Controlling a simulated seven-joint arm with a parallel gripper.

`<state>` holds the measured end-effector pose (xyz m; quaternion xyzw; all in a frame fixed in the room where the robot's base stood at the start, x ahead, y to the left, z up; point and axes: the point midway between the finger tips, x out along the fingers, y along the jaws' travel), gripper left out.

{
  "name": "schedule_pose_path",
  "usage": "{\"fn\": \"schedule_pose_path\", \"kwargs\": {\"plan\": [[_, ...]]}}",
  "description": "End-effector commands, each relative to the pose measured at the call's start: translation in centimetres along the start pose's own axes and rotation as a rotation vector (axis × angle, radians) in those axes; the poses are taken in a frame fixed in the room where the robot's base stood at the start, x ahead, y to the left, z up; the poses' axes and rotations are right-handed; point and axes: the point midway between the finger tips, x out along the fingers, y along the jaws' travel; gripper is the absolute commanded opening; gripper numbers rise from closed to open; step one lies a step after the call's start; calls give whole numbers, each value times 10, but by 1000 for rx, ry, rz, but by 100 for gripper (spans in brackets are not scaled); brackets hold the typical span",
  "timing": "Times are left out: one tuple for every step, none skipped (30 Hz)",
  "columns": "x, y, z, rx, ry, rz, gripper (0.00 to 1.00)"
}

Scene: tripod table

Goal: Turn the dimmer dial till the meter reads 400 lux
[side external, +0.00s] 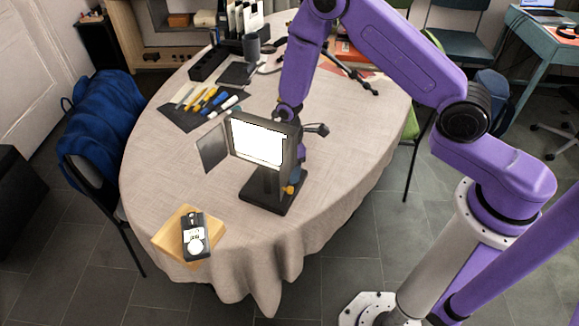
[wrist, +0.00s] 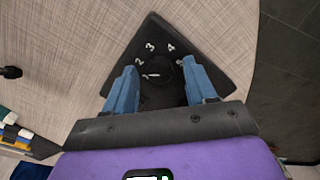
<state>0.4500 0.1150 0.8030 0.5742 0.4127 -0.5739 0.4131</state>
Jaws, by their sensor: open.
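A lit white lamp panel (side external: 257,140) stands on a black base (side external: 272,196) on the round table. In the wrist view the base (wrist: 150,40) carries white numerals, with 2, 3 and 4 readable. The dark dial (wrist: 165,86) is hard to make out against the base; a short white mark lies between my fingers, left of centre. My gripper (wrist: 159,67) is open, its blue fingers on either side of the dial; contact cannot be told. In the side view the lamp hides most of my gripper. The light meter (side external: 194,238) lies on a wooden block; its reading is too small to read.
The wooden block (side external: 168,236) sits at the table's near edge. A dark flap (side external: 212,147) juts left of the panel. Markers lie on a black mat (side external: 181,118) farther back. A small tripod (side external: 350,75) lies behind my arm.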

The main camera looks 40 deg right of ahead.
Motion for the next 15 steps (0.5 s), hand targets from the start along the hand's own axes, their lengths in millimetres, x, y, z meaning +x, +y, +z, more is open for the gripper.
{"fn": "schedule_pose_path", "kwargs": {"plan": [[1,0,0,0,0,0,56],[2,0,0,0,1,1,56],[2,0,0,0,1,1,56],[2,0,0,0,1,1,56],[2,0,0,0,1,1,56],[2,0,0,0,1,1,56],[2,0,0,0,1,1,56],[2,0,0,0,1,1,56],[2,0,0,0,1,1,56],[2,0,0,0,1,1,49],[2,0,0,0,1,1,40],[2,0,0,0,1,1,27],[2,0,0,0,0,1,17],[2,0,0,0,0,1,7],[2,0,0,0,0,1,0]]}}
